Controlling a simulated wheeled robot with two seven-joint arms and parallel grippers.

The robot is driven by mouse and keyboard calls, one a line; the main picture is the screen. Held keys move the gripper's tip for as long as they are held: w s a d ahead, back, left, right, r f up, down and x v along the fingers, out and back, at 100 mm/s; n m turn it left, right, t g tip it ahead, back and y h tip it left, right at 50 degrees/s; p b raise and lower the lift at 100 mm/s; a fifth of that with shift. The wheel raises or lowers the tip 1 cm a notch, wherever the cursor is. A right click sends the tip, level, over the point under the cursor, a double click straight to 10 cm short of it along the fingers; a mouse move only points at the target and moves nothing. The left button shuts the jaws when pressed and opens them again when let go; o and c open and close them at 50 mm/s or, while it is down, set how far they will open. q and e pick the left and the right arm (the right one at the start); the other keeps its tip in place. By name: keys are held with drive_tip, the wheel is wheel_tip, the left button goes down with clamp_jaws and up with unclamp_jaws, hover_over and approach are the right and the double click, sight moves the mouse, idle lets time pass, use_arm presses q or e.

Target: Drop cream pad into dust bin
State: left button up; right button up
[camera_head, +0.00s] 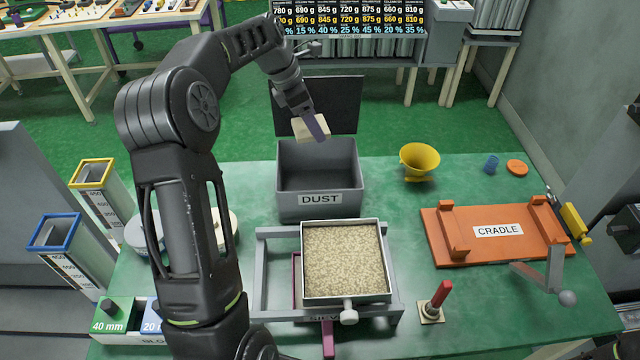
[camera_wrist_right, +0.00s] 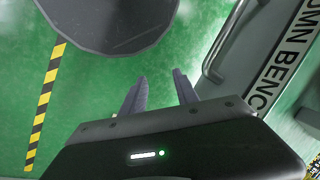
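The cream pad (camera_head: 304,130) is in the head view, in the air over the back part of the dust bin. My left gripper (camera_head: 316,126) holds it, with one grey-purple finger lying across its right side; the other finger is hidden. The dust bin (camera_head: 320,200) is a grey open box labelled DUST. Its dark lid (camera_head: 345,95) stands up behind it, and the visible inside looks empty. My right gripper (camera_wrist_right: 158,92) is in the right wrist view, fingers apart with nothing between them, over green floor.
A sieve tray (camera_head: 345,262) full of beige grains sits in front of the bin. A yellow funnel (camera_head: 419,160) and orange cradle (camera_head: 495,235) stand to the right. Measuring columns (camera_head: 70,255) stand at the left. Green table is bare between bin and funnel.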

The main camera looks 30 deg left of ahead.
use_arm(q)
wheel_tip(320, 180, down, 6)
drive_tip(key=b, duration=0.5)
drive_tip(key=shift+b, duration=0.4)
drive_tip(key=o, duration=1.4)
drive_tip(key=v, duration=0.7)
drive_tip(key=shift+s+r, duration=0.2)
drive_tip(key=shift+r, duration=0.15)
